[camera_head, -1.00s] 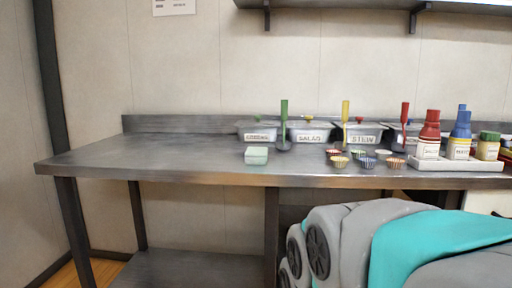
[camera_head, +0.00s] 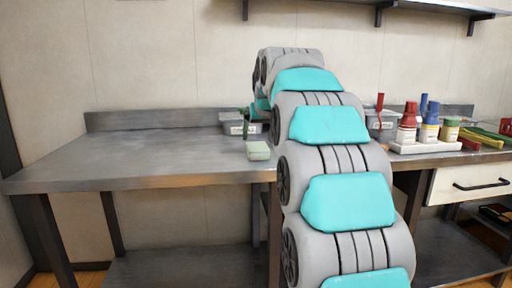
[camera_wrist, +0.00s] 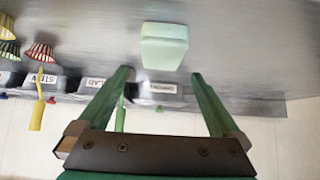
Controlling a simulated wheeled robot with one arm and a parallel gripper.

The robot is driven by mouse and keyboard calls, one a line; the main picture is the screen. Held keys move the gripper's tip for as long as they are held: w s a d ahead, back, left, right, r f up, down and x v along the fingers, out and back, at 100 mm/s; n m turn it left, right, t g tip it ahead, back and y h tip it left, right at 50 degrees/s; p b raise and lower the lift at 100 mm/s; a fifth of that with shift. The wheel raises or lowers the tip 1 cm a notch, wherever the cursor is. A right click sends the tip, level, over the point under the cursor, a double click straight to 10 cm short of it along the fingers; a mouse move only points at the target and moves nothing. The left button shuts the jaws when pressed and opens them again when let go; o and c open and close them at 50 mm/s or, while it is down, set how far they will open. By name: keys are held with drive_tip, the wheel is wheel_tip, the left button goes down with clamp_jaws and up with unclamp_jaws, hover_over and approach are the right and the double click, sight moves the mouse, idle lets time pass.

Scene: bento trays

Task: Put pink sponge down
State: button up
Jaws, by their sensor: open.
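No pink sponge shows in either view. A pale green block (camera_head: 258,150), sponge-like in shape, rests on the metal table near its front edge. It also shows in the wrist view (camera_wrist: 164,46), where the scene looks upside down. My gripper (camera_wrist: 162,76) has two green fingers spread wide with nothing between them. The block lies beyond the fingertips, apart from them. In the head view my arm hides most of the gripper.
Labelled tubs, one marked STEW (camera_wrist: 45,80), stand along the back of the table. Striped cups (camera_wrist: 39,51) are beside them. Sauce bottles (camera_head: 408,124) stand in a white tray (camera_head: 412,148) at right. The table's left half (camera_head: 130,160) is clear.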

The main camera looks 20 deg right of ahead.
sight(257, 146)
drive_tip(key=shift+w+d, duration=0.2)
drive_tip(key=shift+w, duration=0.15)
drive_tip(key=shift+s+a+f+p+x, duration=0.1)
drive_tip(key=shift+x, duration=1.1)
drive_tip(key=shift+s+a+f+p+x, duration=0.1)
drive_tip(key=shift+x, duration=1.1)
drive_tip(key=shift+a+f+p+x, duration=0.1)
drive_tip(key=shift+a+x, duration=0.05)
drive_tip(key=shift+x, duration=1.05)
drive_tip(key=shift+c, duration=0.2)
drive_tip(key=shift+s, duration=0.1)
drive_tip(key=c, duration=1.2)
drive_tip(key=shift+c, duration=0.2)
drive_tip(key=shift+r, duration=0.1)
